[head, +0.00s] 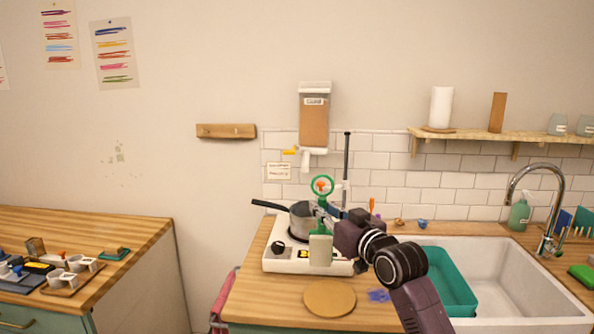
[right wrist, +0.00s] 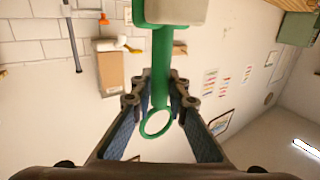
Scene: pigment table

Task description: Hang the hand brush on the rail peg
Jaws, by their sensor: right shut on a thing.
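The hand brush has a green handle (head: 322,228) ending in a green ring (head: 323,185), with a pale bristle block (head: 321,250) at the bottom. It hangs upright in the air in front of the hotplate, ring end up. My right gripper (head: 325,208) is shut on the handle, just below the ring. In the right wrist view the green handle (right wrist: 162,70) runs between the fingers, and its ring lies toward the palm. The wooden rail (head: 226,131) is on the wall, up and left of the brush; its peg is too small to make out clearly. My left gripper is not in view.
A saucepan (head: 303,222) stands on the white hotplate (head: 283,262) behind the brush. A wall dispenser (head: 314,115) hangs right of the rail. A sink (head: 510,275) with a teal basin (head: 450,290) is at the right. The wall below the rail is clear.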

